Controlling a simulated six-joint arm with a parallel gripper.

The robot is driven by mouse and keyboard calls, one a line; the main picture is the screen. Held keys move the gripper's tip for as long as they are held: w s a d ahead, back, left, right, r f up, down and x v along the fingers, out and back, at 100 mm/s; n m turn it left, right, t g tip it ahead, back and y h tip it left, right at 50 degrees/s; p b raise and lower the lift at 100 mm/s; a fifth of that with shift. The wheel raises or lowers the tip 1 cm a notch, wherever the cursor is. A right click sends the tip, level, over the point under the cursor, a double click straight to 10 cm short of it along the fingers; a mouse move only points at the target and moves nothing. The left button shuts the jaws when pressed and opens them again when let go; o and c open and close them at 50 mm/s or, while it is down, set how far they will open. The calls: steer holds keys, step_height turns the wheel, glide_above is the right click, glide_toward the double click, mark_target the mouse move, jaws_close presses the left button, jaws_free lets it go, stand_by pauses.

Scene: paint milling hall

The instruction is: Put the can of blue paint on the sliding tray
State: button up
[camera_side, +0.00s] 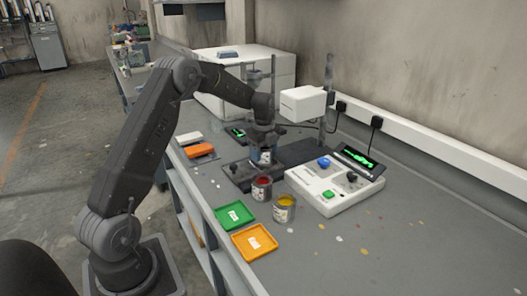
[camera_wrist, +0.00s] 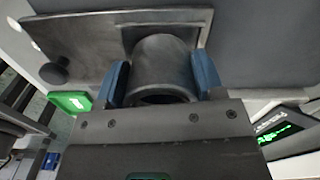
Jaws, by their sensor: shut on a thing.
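The can of blue paint (camera_side: 263,157) is a small metal can with a partly blue side, upright under my gripper (camera_side: 263,143) in the side view. My gripper is shut on it. In the wrist view the can is a grey cylinder (camera_wrist: 163,68) between the two blue fingers of my gripper (camera_wrist: 164,82). The sliding tray (camera_side: 240,181) is a dark flat plate with a knob. It also shows in the wrist view (camera_wrist: 88,38), behind the can. The can is over or at the tray's back part; I cannot tell whether it touches.
A red paint can (camera_side: 262,188) and a yellow paint can (camera_side: 284,209) stand close in front. A white control box (camera_side: 333,190) is at right. Green (camera_side: 234,215) and orange (camera_side: 254,242) trays lie nearer the bench edge.

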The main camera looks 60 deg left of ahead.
steer(key=shift+f, duration=0.25)
steer(key=o, duration=1.1)
steer(key=shift+c, duration=0.2)
step_height(320, 180, up, 14)
steer(key=f, duration=0.1)
steer(key=s+d+r+n+t, duration=0.1)
steer(key=s+d+r+n, duration=0.2)
steer(key=d+r, duration=0.4)
steer(key=s+d+r+n+t, duration=0.2)
steer(key=s+d+n, duration=0.4)
steer(key=d, duration=0.4)
steer(key=s+d+f+n+t, duration=0.1)
steer(key=s+d+f+n, duration=0.1)
steer(key=s+d, duration=0.3)
steer(key=s+d+f+n+t, duration=0.1)
steer(key=s+d+n, duration=0.4)
steer(key=s, duration=0.7)
steer(key=shift+s+d+f+t, duration=0.3)
steer(key=shift+s+f, duration=0.1)
steer(key=shift+f, duration=0.3)
